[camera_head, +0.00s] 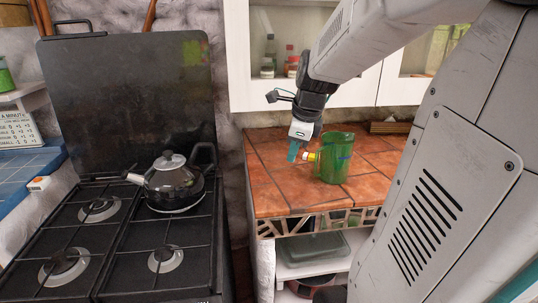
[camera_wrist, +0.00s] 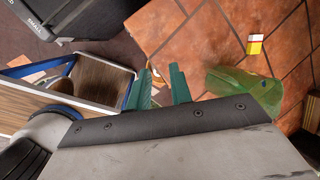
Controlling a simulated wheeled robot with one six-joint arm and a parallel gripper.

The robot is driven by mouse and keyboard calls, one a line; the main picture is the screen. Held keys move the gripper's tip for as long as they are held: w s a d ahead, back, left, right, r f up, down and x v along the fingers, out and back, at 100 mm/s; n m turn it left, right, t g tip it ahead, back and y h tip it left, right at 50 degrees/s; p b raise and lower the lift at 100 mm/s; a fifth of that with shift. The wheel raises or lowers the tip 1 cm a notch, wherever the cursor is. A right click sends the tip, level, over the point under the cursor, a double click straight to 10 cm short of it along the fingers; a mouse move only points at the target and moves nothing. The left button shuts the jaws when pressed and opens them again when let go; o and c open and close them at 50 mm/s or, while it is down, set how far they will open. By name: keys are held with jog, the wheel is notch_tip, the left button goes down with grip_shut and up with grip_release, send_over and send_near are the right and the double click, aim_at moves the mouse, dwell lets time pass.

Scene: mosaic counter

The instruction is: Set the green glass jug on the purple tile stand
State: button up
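The green glass jug (camera_head: 337,160) stands upright on the orange tiled counter. In the wrist view the jug (camera_wrist: 243,88) is to the right of the fingers, apart from them. My gripper (camera_head: 293,152) hangs over the counter to the left of the jug. In the wrist view the teal fingers of my gripper (camera_wrist: 161,86) are spread apart, and I see nothing held between them. I cannot make out a purple tile stand in either view.
A small yellow and white box (camera_wrist: 255,44) lies on the counter near the jug. A black stove (camera_head: 115,235) with a kettle (camera_head: 174,184) stands to the left. White cabinets (camera_head: 240,60) hang above the counter. Bare tile (camera_head: 270,185) lies at the counter's front left.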

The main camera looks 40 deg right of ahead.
aim_at(317, 159)
jog(key=d+f+m+h, duration=0.1)
jog(key=d+f+m, duration=0.2)
jog(key=d+m, duration=0.95)
jog(key=shift+n+t, duration=0.4)
jog(key=shift+n, duration=0.05)
jog(key=x, duration=0.5)
jog(key=d+x, duration=0.1)
jog(key=x, duration=0.1)
jog(key=shift+w+d+f, duration=0.15)
jog(key=shift+w+f, duration=0.1)
jog(key=shift+w, duration=0.05)
grip_shut()
